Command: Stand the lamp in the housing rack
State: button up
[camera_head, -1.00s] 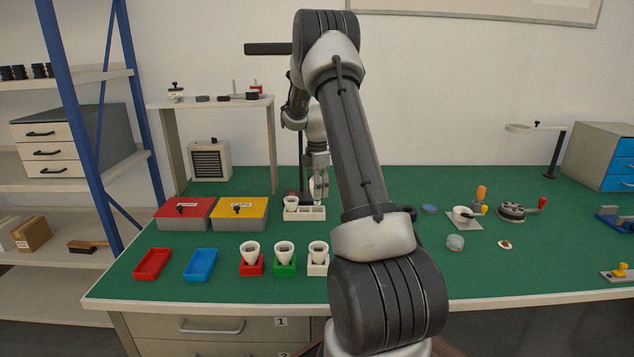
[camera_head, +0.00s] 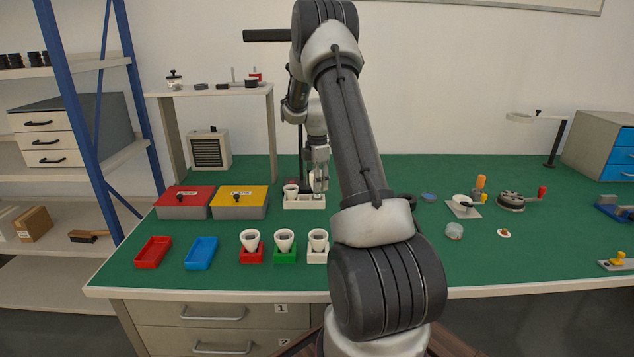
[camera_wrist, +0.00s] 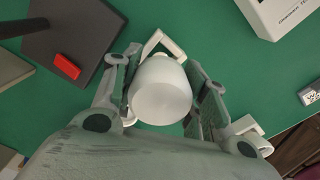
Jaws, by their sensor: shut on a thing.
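The lamp (camera_wrist: 160,92) is a smooth white bulb shape, held between the two fingers of my gripper (camera_wrist: 161,95) in the wrist view. In the head view my gripper (camera_head: 319,183) points down at the right part of the white housing rack (camera_head: 303,205). The lamp is mostly hidden there by the fingers. The rack's left place holds a white cup-shaped lamp (camera_head: 291,190). Parts of a white frame show behind the held lamp in the wrist view. I cannot tell whether the held lamp touches the rack.
White lamps stand in a red holder (camera_head: 251,257), a green holder (camera_head: 285,257) and a white holder (camera_head: 317,257) in front. A red-lidded box (camera_head: 183,203) and yellow-lidded box (camera_head: 239,203) are left of the rack. A dark stand with a post is behind it.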

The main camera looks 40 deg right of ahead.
jog(key=shift+f, duration=0.2)
jog(key=shift+f, duration=0.35)
jog(key=shift+f, duration=0.9)
dwell(0.8)
jog(key=o, duration=1.1)
jog(key=shift+c, duration=0.2)
notch_tip(320, 180, up, 12)
